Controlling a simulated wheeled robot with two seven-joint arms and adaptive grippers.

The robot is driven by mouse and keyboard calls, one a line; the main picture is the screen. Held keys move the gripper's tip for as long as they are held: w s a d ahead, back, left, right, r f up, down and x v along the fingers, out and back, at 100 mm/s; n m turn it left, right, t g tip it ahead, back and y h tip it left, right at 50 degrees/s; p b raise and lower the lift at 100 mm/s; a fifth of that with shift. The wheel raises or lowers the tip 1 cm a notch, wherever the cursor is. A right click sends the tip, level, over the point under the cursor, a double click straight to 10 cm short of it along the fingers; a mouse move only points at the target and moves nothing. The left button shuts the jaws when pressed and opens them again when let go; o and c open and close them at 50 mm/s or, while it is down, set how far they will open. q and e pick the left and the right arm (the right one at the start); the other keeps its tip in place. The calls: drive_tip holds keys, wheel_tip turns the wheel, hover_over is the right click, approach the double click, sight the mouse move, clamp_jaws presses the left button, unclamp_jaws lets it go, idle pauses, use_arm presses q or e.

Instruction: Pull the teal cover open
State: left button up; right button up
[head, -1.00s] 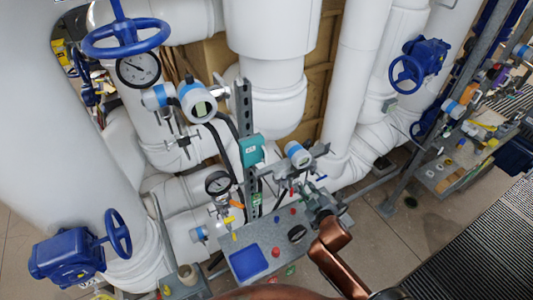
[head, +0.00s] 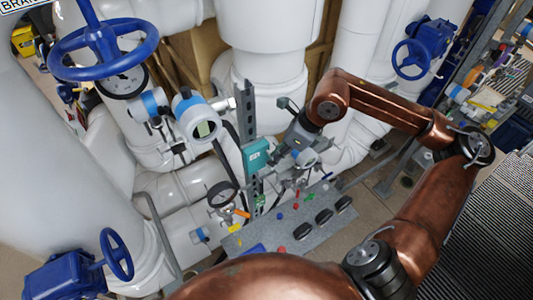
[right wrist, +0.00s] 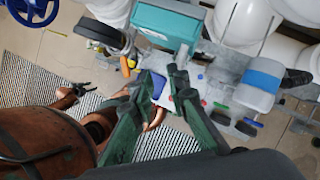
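The teal cover (head: 256,154) is a small box-shaped piece on the grey upright strut in the middle of the head view. It also shows at the top of the right wrist view (right wrist: 167,22), with a pale lower edge. My right gripper (head: 287,126) is to the right of the cover and a little above it in the head view. In the right wrist view its two green fingers (right wrist: 158,76) are spread with a gap between them, below the cover and apart from it.
A blue-banded transmitter (right wrist: 260,82) stands close to the right of my right fingers. A round gauge (head: 222,193) sits left of the strut. A grey bench (head: 290,230) with black knobs lies below. Large white pipes (head: 270,40) stand behind.

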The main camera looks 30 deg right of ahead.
sight(260, 162)
drive_tip(key=shift+h, duration=0.5)
drive_tip(key=f, duration=0.2)
drive_tip(key=w+f+p, duration=0.2)
drive_tip(key=f, duration=0.1)
drive_tip(key=shift+w+d+f, duration=0.15)
drive_tip(key=shift+d+f, duration=0.15)
drive_tip(key=shift+w+f, duration=0.15)
drive_tip(key=shift+f, duration=0.2)
drive_tip(key=shift+a+f, duration=0.1)
drive_tip(key=shift+f, duration=0.2)
use_arm(q)
drive_tip(key=shift+s+a+r, duration=0.15)
drive_tip(key=shift+s+r, duration=1)
drive_tip(key=shift+s, duration=0.05)
use_arm(e)
clamp_jaws()
